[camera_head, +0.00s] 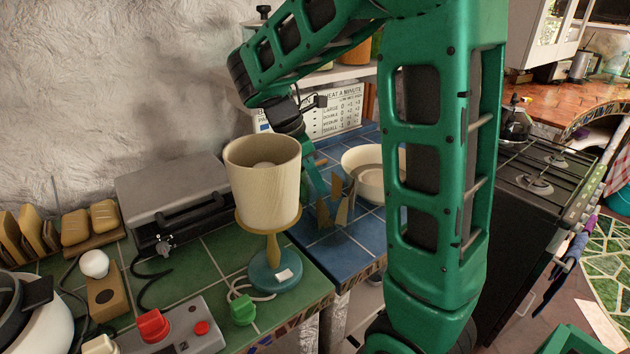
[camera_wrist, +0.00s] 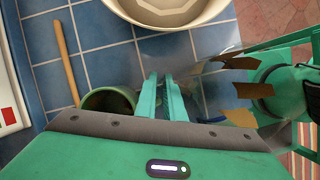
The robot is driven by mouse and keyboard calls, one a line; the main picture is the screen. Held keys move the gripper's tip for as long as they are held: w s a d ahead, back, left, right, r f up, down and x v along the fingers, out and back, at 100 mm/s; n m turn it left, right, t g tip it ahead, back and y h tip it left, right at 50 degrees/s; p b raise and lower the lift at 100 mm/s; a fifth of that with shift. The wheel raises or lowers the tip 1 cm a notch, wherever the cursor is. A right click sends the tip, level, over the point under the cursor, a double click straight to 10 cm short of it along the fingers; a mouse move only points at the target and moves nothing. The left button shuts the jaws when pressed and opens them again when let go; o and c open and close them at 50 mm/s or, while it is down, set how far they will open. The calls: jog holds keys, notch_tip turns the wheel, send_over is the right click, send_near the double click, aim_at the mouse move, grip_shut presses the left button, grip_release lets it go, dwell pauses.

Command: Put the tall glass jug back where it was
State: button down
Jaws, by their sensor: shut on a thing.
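My gripper (camera_wrist: 165,88) shows in the wrist view with its two green fingers close together over the blue tiles. It is shut on the tall glass jug, whose clear body is hard to make out. Tan patches (camera_wrist: 254,90) right of the fingers seem to belong to the jug; I cannot trace its outline or tell whether its base touches the counter. In the head view my gripper (camera_head: 314,186) is partly hidden behind the lamp, and similar tan patches (camera_head: 342,213) show beside it, over the blue tiled counter (camera_head: 335,252).
A cream bowl (camera_head: 364,178) stands close behind, also in the wrist view (camera_wrist: 165,12). A cream-shaded lamp (camera_head: 262,185) stands in front on the green tiles. The wrist view shows a green pot (camera_wrist: 108,98) and a wooden stick (camera_wrist: 66,62) left of the fingers.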

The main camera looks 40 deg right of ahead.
jog(key=c, duration=1.9)
grip_release()
jog(key=shift+o, duration=0.2)
jog(key=v, duration=1.2)
jog(key=shift+d, duration=0.1)
